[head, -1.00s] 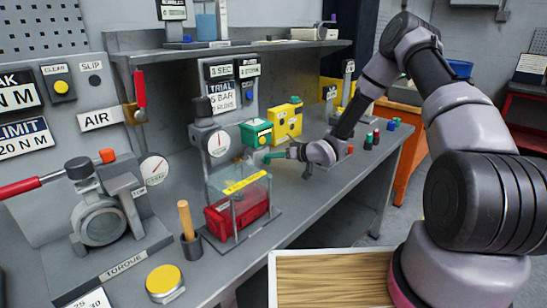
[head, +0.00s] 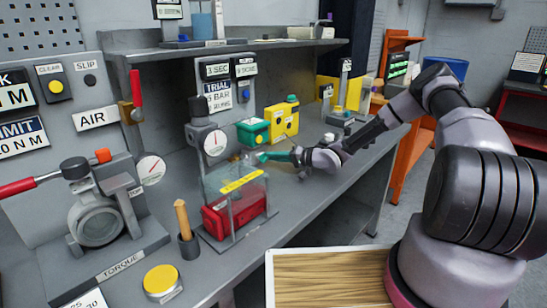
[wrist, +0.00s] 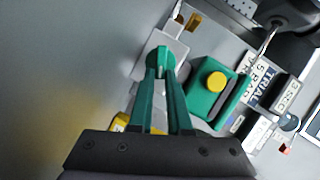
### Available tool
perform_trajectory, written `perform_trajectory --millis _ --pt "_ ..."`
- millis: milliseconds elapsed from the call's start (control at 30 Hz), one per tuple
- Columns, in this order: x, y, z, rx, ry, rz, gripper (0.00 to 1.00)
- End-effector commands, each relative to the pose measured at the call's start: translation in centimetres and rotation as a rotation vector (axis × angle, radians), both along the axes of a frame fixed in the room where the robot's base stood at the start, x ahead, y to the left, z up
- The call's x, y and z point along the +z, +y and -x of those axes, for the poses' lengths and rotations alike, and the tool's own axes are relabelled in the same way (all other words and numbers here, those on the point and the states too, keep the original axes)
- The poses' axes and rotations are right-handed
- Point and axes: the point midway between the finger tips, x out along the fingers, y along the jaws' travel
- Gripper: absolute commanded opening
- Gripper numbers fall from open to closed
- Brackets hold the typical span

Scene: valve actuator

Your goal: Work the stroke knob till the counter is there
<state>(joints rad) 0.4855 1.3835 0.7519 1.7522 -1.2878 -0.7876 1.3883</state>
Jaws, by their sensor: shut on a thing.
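My gripper (wrist: 160,68) has green fingers, closed together at a small round knob on a grey block (wrist: 178,45) in the wrist view. The fingers hide most of the knob. In the head view my gripper (head: 258,157) reaches in from the right, just behind the clear-sided guard (head: 235,183) with a yellow strip. A green box with a yellow button (wrist: 207,95) is beside the fingers, apart from them.
A red block (head: 230,216) sits inside the guard, below a round gauge (head: 214,143). A yellow box (head: 284,121) stands behind my gripper. A wooden-handled tool (head: 183,220) and a torque rig (head: 98,220) are to the left.

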Motion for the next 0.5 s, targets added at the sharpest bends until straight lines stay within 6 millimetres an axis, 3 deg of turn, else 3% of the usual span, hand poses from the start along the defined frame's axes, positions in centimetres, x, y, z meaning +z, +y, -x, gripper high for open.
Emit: perform_trajectory --millis 500 --pt "-0.21 -0.09 0.02 0.0 0.027 -0.024 0.0"
